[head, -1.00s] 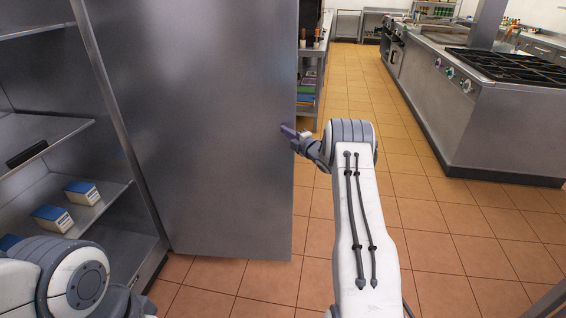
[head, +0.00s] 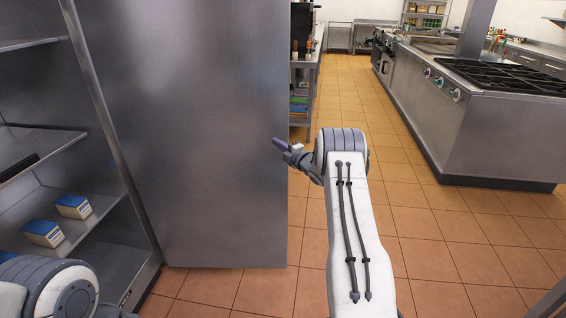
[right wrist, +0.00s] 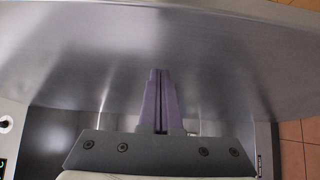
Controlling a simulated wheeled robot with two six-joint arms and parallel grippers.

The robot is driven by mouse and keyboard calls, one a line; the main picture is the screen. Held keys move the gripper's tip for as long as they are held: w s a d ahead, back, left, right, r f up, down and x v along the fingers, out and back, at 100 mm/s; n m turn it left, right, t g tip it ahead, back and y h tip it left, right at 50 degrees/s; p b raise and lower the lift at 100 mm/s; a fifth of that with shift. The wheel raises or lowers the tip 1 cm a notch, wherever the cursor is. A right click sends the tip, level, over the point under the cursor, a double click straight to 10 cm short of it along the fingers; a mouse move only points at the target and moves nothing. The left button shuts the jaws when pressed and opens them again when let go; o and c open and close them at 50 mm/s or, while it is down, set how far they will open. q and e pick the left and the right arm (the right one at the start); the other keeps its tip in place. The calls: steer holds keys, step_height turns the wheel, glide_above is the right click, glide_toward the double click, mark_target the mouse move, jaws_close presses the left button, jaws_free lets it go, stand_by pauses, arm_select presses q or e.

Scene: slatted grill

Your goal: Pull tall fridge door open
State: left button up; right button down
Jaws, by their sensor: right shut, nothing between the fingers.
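The tall fridge door (head: 200,120) is a broad steel panel that stands swung open, with its hinge side by the fridge frame. The open fridge (head: 75,150) shows its shelves at the left. My right gripper (head: 281,144) is shut and empty, at the door's free edge on the right. In the right wrist view its two purple fingers (right wrist: 158,95) are together, in front of the steel door surface (right wrist: 225,60); I cannot tell whether they touch it. My left arm shows at the bottom left, but its gripper is out of view.
Two blue-and-white boxes (head: 73,206) sit on a lower fridge shelf. A stove (head: 500,120) stands at the right. A shelving unit (head: 304,85) stands behind the door. The tiled floor (head: 420,230) between is clear.

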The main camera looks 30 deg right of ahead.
arm_select(q)
steer(key=shift+s+d+f+b, duration=0.1)
steer(key=shift+s+f+b, duration=0.1)
steer(key=shift+f+b, duration=0.45)
steer(key=shift+s+d+f+b, duration=0.1)
steer(key=shift+s+f+b, duration=0.05)
steer(key=shift+f+b, duration=0.45)
arm_select(e)
steer(key=s+d, duration=0.1)
steer(key=s, duration=1.1)
steer(key=shift+s, duration=0.25)
